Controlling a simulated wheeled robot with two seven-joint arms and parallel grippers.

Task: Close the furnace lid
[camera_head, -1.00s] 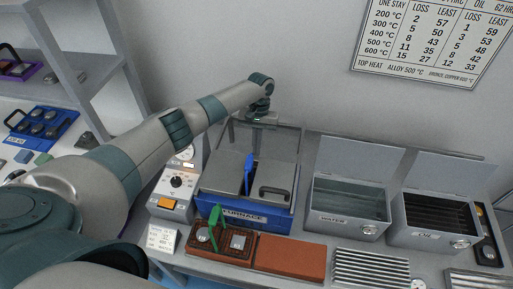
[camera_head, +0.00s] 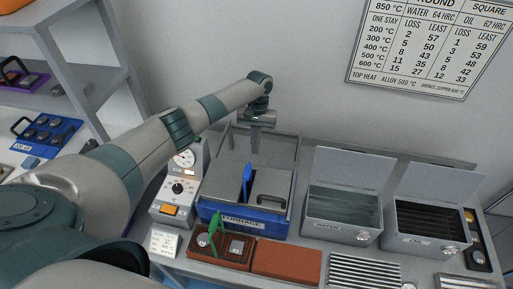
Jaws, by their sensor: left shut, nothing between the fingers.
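The blue furnace (camera_head: 243,221), labelled FURNACE, stands left of centre on the bench. A grey panel (camera_head: 284,147), seemingly its lid, stands raised at the back. The furnace top shows grey plates, with a dark handle (camera_head: 272,198) on the right one. A blue upright piece (camera_head: 247,184) stands between the plates. My left gripper (camera_head: 255,148) points down at the furnace's rear, in front of the raised panel; its fingers are shut and small, and I cannot tell whether they touch it. My right gripper is out of view.
A control box with dial (camera_head: 178,188) stands left of the furnace. Open WATER (camera_head: 341,229) and OIL (camera_head: 428,242) tanks stand to the right. In front are a brown tray (camera_head: 222,262) with a green piece (camera_head: 215,226), and a red-brown block (camera_head: 287,262).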

